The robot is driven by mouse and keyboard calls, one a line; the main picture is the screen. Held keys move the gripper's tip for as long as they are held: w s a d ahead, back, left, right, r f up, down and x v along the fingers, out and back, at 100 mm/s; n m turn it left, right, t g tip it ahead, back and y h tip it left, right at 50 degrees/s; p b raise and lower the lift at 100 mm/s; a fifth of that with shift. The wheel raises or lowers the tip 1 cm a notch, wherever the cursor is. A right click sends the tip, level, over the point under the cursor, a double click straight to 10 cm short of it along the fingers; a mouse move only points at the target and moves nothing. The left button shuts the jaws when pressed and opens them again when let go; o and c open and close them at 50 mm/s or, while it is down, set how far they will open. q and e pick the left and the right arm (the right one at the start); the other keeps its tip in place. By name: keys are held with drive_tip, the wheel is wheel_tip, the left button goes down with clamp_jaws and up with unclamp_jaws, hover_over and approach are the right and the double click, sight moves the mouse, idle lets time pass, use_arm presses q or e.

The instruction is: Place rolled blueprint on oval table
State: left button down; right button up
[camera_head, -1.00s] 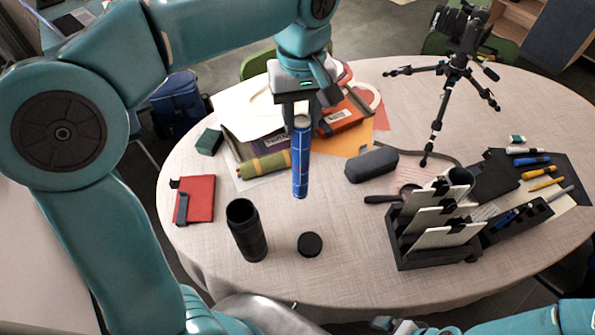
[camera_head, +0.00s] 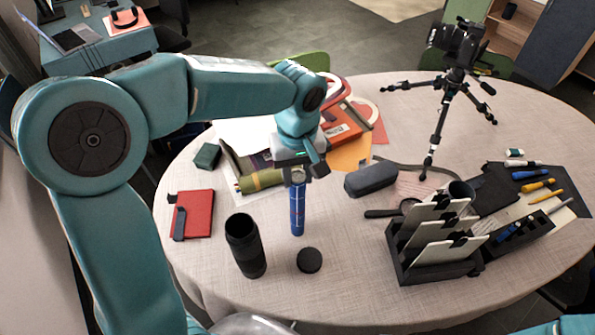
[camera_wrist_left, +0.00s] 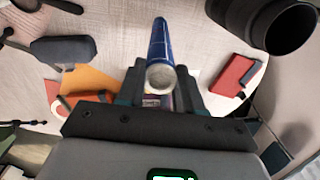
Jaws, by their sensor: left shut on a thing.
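The rolled blueprint (camera_head: 297,212) is a slim blue tube with a pale end. My left gripper (camera_head: 298,180) is shut on its upper end and holds it upright over the oval table (camera_head: 350,285). Its lower end is close to the tabletop; I cannot tell whether it touches. In the left wrist view the blueprint (camera_wrist_left: 159,42) points away between the fingers, its round pale end facing the camera. My right gripper is out of view.
A black cylinder (camera_head: 245,246) and a black round cap (camera_head: 309,260) stand close to the blueprint. A green roll (camera_head: 262,181), red notebook (camera_head: 193,213), grey case (camera_head: 371,180), tripod (camera_head: 440,125) and black file rack (camera_head: 432,268) surround it. The front tabletop is clear.

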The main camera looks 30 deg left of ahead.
use_arm(q)
drive_tip(key=shift+s+f, duration=0.1)
drive_tip(key=shift+f, duration=0.1)
drive_tip(key=c, duration=0.8)
unclamp_jaws()
drive_tip(key=shift+c, duration=0.2)
drive_tip(key=shift+o, duration=0.5)
drive_tip(key=shift+d, duration=0.1)
drive_tip(key=shift+r, duration=0.5)
wheel_tip(320, 180, up, 12)
drive_tip(key=p, duration=0.1)
drive_tip(key=shift+f, duration=0.25)
